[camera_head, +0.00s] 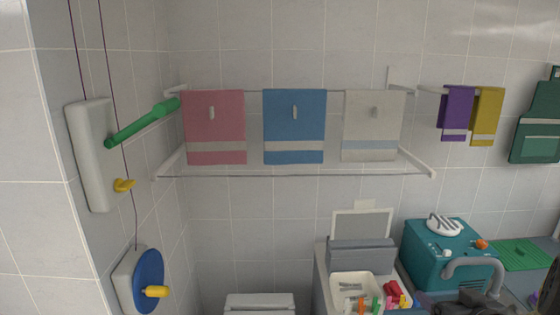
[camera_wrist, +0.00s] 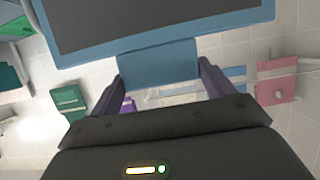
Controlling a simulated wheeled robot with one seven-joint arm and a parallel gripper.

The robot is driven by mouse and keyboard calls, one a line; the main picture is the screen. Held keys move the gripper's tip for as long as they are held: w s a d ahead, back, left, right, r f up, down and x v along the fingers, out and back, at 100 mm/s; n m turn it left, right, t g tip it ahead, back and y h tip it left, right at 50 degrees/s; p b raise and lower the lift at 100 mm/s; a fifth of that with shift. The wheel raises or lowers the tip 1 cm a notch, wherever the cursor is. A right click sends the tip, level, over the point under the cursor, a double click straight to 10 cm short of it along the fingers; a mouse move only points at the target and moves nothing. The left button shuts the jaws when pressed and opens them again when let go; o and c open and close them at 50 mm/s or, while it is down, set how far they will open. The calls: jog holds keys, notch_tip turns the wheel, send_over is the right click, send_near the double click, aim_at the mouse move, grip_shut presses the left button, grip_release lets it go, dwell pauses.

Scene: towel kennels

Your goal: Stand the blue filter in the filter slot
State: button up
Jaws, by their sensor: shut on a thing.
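In the wrist view, my gripper (camera_wrist: 161,82) is shut on the tab of the blue filter (camera_wrist: 158,68). The filter is a flat panel with a blue frame and a dark grey middle. It extends past the top edge of the wrist view, so its far side is hidden. In the head view I cannot make out the filter or the gripper clearly; dark shapes stand at the lower right edge. I cannot tell the filter slot for sure. A grey box (camera_head: 362,253) with an upright pale-framed panel (camera_head: 362,224) behind it stands at the lower middle.
A teal machine (camera_head: 447,262) stands right of the grey box, with a green mat (camera_head: 520,255) beyond. A white tray (camera_head: 338,281) holds small items. Pink (camera_head: 214,135), blue (camera_head: 294,130) and white towels (camera_head: 372,122) hang on the wall rack. A green lever (camera_head: 143,125) sticks out at left.

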jog(key=shift+w+a+f, duration=0.15)
jog(key=shift+w+a, duration=0.15)
jog(key=shift+w+f, duration=0.15)
jog(key=shift+w, duration=0.15)
jog(key=w+a+f+p, duration=0.2)
jog(key=w+a+f, duration=0.4)
jog(key=a+f, duration=0.15)
jog(key=w+a+f+p, duration=0.2)
jog(key=w+a+f, duration=0.35)
jog(key=f, duration=0.35)
jog(key=s+a+f+p, duration=0.1)
jog(key=a+f, duration=0.3)
jog(key=f, duration=0.4)
jog(key=shift+s+a+p, duration=0.35)
jog(key=shift+s+a, duration=0.05)
jog(key=shift+s, duration=0.25)
jog(key=shift+f, duration=0.1)
jog(key=s+f, duration=0.4)
jog(key=f, duration=0.1)
jog(key=shift+s+a+f, duration=0.2)
